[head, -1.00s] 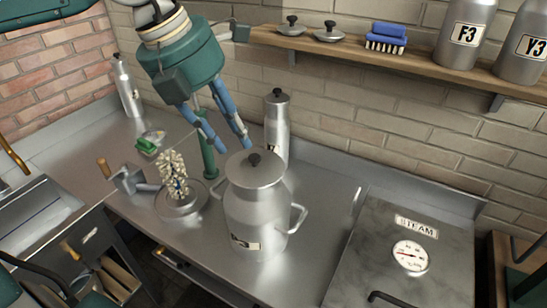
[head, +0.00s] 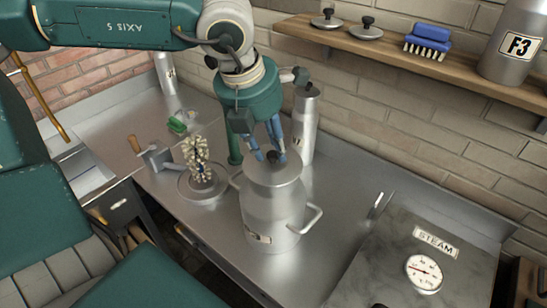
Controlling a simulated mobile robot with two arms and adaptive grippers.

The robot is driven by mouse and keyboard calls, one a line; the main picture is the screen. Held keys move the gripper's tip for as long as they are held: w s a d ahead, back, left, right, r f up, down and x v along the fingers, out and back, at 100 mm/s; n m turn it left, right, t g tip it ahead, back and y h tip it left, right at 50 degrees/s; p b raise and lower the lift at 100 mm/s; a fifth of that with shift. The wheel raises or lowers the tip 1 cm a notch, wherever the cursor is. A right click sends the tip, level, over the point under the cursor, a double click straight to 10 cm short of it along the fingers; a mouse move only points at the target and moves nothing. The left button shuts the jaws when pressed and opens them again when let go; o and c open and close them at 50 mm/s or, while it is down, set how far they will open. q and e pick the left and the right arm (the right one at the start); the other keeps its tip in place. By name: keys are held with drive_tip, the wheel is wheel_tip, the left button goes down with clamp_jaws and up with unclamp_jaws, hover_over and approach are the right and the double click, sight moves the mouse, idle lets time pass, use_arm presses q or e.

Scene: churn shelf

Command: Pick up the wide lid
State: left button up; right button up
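The wide lid (head: 273,172) is a grey metal disc with a black knob (head: 277,157). It sits on top of the large two-handled metal churn (head: 272,212), which stands upright on the steel counter. My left gripper (head: 268,153) points down over the lid, its blue fingers apart with the tips close to the knob. I cannot tell whether they touch the knob. My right gripper is not in view.
A tall metal bottle (head: 304,135) stands close behind the churn. A beaded brush (head: 196,160) on a round base is to the left. A steam gauge panel (head: 420,262) is at right. Above, a shelf (head: 390,50) holds two small lids, a blue brush (head: 428,38) and a canister (head: 512,45).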

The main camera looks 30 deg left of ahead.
use_arm(q)
drive_tip(key=shift+w+f, duration=0.2)
drive_tip(key=shift+f, duration=0.3)
drive_tip(key=shift+w+f, duration=0.15)
drive_tip(key=shift+f, duration=0.2)
drive_tip(key=shift+c, duration=0.2)
clamp_jaws()
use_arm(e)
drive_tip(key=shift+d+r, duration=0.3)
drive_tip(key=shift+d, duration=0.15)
use_arm(q)
drive_tip(key=shift+r, duration=0.15)
